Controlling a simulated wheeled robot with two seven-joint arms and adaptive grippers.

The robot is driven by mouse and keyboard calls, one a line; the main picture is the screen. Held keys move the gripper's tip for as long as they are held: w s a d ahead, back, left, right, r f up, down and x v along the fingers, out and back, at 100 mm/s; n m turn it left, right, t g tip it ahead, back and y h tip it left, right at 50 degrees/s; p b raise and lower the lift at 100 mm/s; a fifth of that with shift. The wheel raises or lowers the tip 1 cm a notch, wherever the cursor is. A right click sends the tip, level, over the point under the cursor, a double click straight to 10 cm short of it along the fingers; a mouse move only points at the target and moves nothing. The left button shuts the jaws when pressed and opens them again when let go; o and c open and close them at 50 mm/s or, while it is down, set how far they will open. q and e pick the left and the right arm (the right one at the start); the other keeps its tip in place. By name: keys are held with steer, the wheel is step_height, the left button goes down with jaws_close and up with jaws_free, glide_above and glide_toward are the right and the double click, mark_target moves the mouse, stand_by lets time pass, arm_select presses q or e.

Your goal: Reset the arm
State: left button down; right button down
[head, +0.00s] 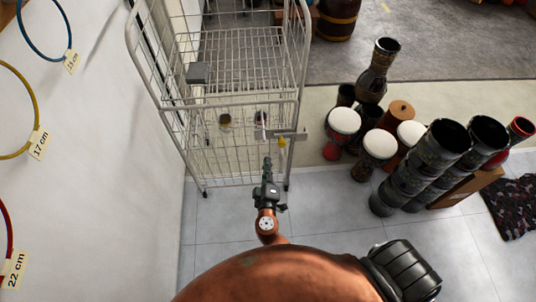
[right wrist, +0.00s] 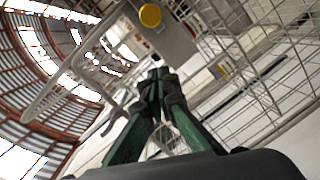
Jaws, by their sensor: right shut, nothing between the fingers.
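My right gripper (head: 267,162) is in front of the wire roll cage (head: 225,112) in the head view, its fingers pointing away from me towards the cage. In the right wrist view its green-and-black fingers (right wrist: 160,75) come together at the tips and are shut with nothing between them. A grey plate with a yellow knob (right wrist: 150,15) on the cage side is just beyond the fingertips there. I cannot tell whether the fingertips touch the cage. My left gripper is not in view.
Goblet drums with white heads (head: 344,121) and several dark drums (head: 447,139) stand to the right on the floor. A white wall with coloured hoops (head: 37,110) is at left. Grey tiled floor (head: 225,225) is clear left of my arm. A patterned cloth (head: 512,205) lies at far right.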

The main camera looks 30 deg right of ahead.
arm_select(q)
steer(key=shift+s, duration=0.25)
arm_select(e)
steer(key=shift+s+a+r, duration=0.1)
steer(key=shift+s+a, duration=0.15)
steer(key=shift+s, duration=0.25)
